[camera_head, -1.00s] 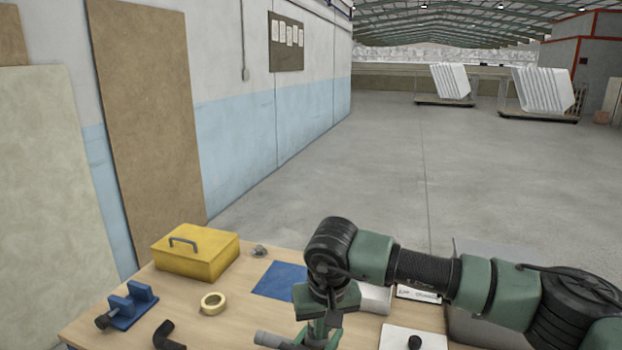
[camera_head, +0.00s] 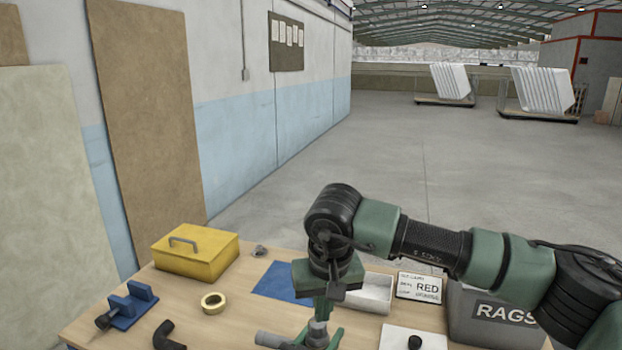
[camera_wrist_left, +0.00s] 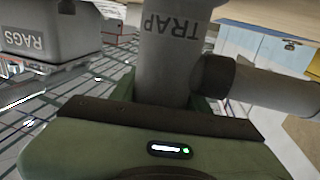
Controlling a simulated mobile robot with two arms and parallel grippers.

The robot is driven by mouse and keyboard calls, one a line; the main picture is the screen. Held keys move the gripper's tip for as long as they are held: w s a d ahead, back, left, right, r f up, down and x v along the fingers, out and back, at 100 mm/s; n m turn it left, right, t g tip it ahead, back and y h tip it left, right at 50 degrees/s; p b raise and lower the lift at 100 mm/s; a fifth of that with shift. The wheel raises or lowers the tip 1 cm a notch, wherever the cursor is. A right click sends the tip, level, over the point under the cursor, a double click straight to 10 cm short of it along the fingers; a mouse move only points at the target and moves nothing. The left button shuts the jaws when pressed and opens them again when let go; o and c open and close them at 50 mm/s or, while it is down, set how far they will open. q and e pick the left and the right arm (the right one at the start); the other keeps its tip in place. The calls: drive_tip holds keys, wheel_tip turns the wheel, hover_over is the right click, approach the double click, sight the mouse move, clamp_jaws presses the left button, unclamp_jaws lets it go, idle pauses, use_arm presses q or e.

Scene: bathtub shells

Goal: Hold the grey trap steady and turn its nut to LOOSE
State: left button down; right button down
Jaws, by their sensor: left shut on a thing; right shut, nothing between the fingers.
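The grey trap (camera_head: 270,339) stands at the bottom edge of the head view, its side pipe pointing left and its lower part cut off. In the left wrist view the trap (camera_wrist_left: 168,55) carries the word TRAP, and a side pipe with a darker collar leaves it to the right. My left gripper (camera_wrist_left: 165,112) is shut on the trap's body. My right gripper (camera_head: 322,302) points down, shut and empty, just above the trap's top. Whether it touches the trap I cannot tell. I cannot make out the nut's LOOSE mark.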

idle(0.3)
use_arm(q)
drive_tip(key=c, duration=0.6)
unclamp_jaws()
drive_tip(key=shift+c, duration=0.2)
